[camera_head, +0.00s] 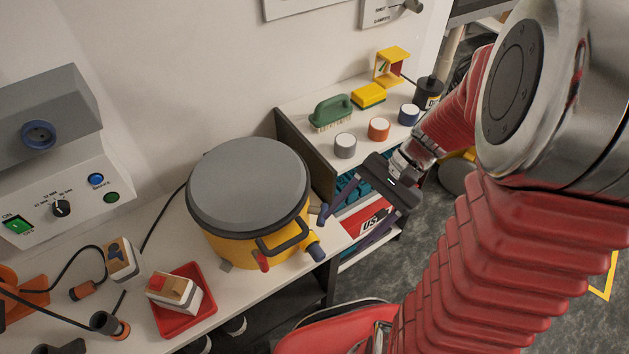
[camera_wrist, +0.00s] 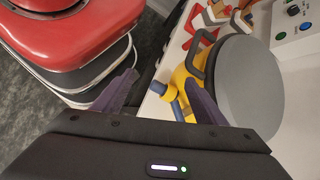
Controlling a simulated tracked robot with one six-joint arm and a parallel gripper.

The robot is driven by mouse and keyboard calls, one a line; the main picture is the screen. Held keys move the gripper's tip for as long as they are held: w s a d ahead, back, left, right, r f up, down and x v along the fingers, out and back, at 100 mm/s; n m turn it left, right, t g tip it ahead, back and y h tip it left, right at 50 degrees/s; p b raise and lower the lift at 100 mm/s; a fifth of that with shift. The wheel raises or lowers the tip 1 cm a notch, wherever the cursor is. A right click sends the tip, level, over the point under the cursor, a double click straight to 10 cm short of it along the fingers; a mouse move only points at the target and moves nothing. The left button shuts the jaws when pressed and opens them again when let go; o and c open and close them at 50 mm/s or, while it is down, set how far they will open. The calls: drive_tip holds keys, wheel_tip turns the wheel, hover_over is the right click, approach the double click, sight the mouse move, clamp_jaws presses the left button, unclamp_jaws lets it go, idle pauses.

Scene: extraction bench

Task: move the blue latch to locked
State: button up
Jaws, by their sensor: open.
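A yellow pot (camera_head: 230,240) with a grey lid (camera_head: 248,185) stands on the white bench. A small blue lever (camera_head: 323,213), which looks like the blue latch, sticks up at its right side. Just below it is a yellow stub with a blue end (camera_head: 316,251). In the wrist view the blue end (camera_wrist: 157,88) shows between my fingers, and a blue part (camera_wrist: 176,108) shows near the right finger. My gripper (camera_head: 348,220) is open and empty, right of the pot. I cannot tell its exact distance from the lever or the latch's setting.
A black handle (camera_head: 283,240) and a red knob (camera_head: 263,262) are on the pot's front. A red tray (camera_head: 187,322) holds a small block at left. A shelf (camera_head: 300,104) with a green brush (camera_head: 330,112) and several round knobs stands behind my gripper.

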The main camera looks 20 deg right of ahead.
drive_tip(key=f+m+y, duration=0.2)
drive_tip(key=m+t+y, duration=0.6)
drive_tip(key=m+t, duration=0.2)
drive_tip(key=m, duration=0.2)
approach(323, 214)
drive_tip(key=s+d+f, duration=0.1)
drive_tip(key=s+d, duration=0.1)
drive_tip(key=shift+d+f+m+t, duration=0.55)
drive_tip(key=shift+m+t, duration=0.25)
drive_tip(key=shift+t, duration=0.1)
drive_tip(key=shift+x, duration=6.95)
drive_tip(key=shift+r, duration=0.15)
drive_tip(key=shift+c, duration=0.3)
drive_tip(key=c, duration=0.9)
drive_tip(key=shift+d, duration=0.15)
drive_tip(key=shift+c, duration=0.4)
